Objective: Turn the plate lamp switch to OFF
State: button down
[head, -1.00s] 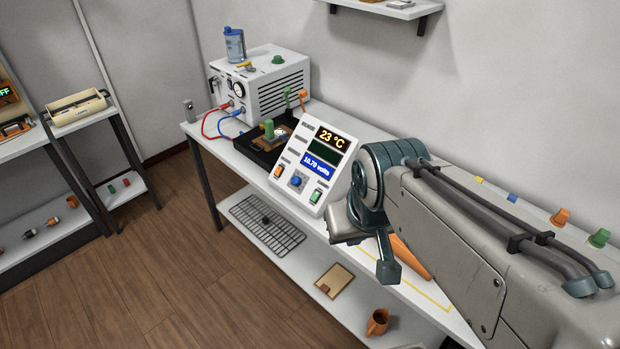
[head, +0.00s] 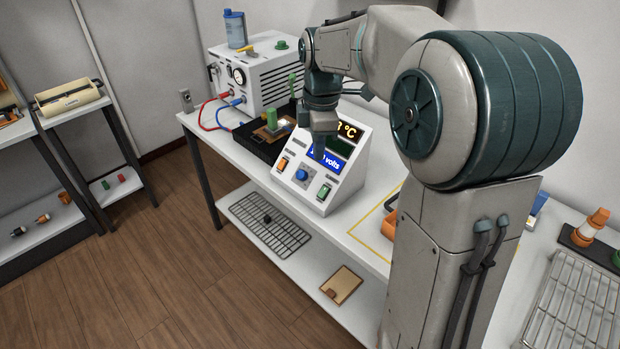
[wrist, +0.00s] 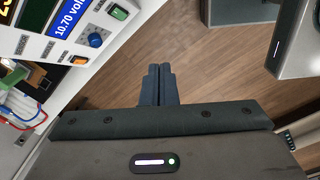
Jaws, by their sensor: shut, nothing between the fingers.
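The white control box (head: 348,186) stands on the table with its sloped panel facing front. Its panel has an orange-lit rocker switch (head: 283,164), a blue knob (head: 302,175) and a green-lit rocker switch (head: 324,191). I cannot read which switch is labelled plate lamp. The wrist view shows the green switch (wrist: 118,12), the blue knob (wrist: 95,39) and the orange switch (wrist: 79,60) at upper left. My gripper (wrist: 158,68) is shut and empty, apart from the switches in that view. In the head view my gripper (head: 321,150) covers part of the displays.
A black tray with a green part (head: 272,119) lies left of the box. Behind it stands a white power unit (head: 262,75) with red and blue cables. An orange object (head: 390,222) is right of the box. A wire rack (head: 577,312) lies at the right. Below is a shelf.

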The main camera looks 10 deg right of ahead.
jog(key=w+d+f+n+g+y+b, duration=0.1)
jog(key=w+f+n+b, duration=0.2)
jog(key=w+f+n, duration=0.5)
send_over(323, 192)
jog(key=s+a, duration=0.2)
jog(key=a, duration=0.2)
notch_tip(323, 192, down, 10)
jog(key=r, duration=0.1)
jog(key=shift+m, duration=0.3)
jog(key=shift+w+d+f+p, duration=0.1)
jog(key=shift+w+d+f, duration=0.25)
jog(key=shift+f, duration=0.25)
jog(key=shift+w+d+f+p, duration=0.15)
jog(key=shift+w+d+f, duration=0.2)
jog(key=shift+f, duration=0.3)
jog(key=shift+w+d+f+p, duration=0.1)
jog(key=shift+w+d+f, duration=0.2)
jog(key=shift+f, duration=0.3)
jog(key=shift+d, duration=0.1)
